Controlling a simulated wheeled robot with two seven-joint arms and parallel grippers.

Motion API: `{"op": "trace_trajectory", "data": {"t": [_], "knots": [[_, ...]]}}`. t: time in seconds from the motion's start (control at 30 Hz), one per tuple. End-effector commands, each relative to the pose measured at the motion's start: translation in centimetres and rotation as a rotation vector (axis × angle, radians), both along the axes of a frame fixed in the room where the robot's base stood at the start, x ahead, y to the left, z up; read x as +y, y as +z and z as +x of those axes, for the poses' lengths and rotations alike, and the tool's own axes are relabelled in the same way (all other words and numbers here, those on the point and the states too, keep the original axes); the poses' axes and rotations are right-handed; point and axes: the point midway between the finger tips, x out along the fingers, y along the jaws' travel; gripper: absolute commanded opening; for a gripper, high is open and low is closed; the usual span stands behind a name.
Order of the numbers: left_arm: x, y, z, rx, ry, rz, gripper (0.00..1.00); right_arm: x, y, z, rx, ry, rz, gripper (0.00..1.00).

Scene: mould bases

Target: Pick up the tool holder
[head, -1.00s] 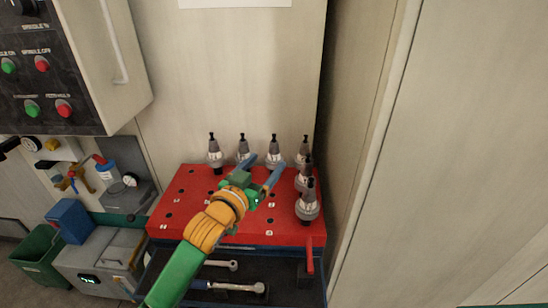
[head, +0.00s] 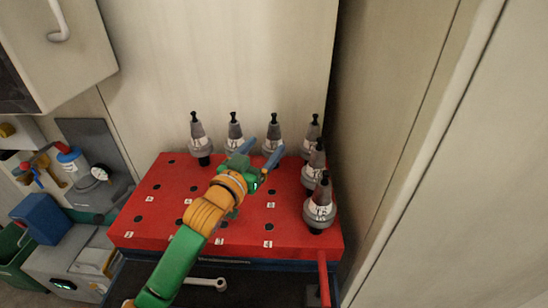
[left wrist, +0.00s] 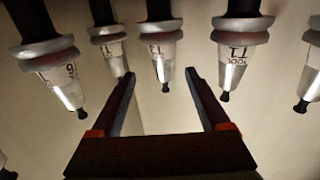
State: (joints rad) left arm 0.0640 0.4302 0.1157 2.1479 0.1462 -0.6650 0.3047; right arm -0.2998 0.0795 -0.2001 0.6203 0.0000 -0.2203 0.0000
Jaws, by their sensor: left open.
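Several grey tapered tool holders with black tips stand upright on a red rack (head: 150,215). Four form the back row: the far left one (head: 200,142), a second (head: 234,132), a third (head: 272,134) and a right one (head: 311,136). Two more stand down the right side, a middle one (head: 315,172) and a front one (head: 319,210). My left gripper (head: 265,147) is open and empty, its fingers pointing at the back row near the second and third holders. In the left wrist view the holders appear inverted, beyond the open fingers (left wrist: 156,75). My right gripper is not seen.
The rack has several empty holes with white labels across its left and front. A cabinet panel (head: 410,130) rises close on the right, and a wall stands behind. Wrenches (head: 205,284) lie below the rack. A grey box and gauge stand left.

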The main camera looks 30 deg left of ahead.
Motion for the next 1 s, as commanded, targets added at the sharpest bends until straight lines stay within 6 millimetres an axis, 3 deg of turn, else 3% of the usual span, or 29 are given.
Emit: {"op": "trace_trajectory", "data": {"t": [0.17,0.4,0.67,0.7,1.0], "knots": [[0.2,-0.1,2.0,-0.001,0.000,0.000,0.79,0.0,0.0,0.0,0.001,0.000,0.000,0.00],[0.9,0.0,6.2,-0.001,0.001,0.000,0.79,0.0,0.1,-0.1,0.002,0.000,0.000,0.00],[0.9,-0.1,7.0,0.000,0.000,0.001,0.79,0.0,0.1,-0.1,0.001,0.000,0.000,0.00],[0.9,-0.1,7.0,0.000,0.000,0.001,0.77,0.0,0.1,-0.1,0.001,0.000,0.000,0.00],[0.9,-0.1,7.0,0.000,0.000,0.001,0.00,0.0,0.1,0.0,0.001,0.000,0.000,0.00]]}}
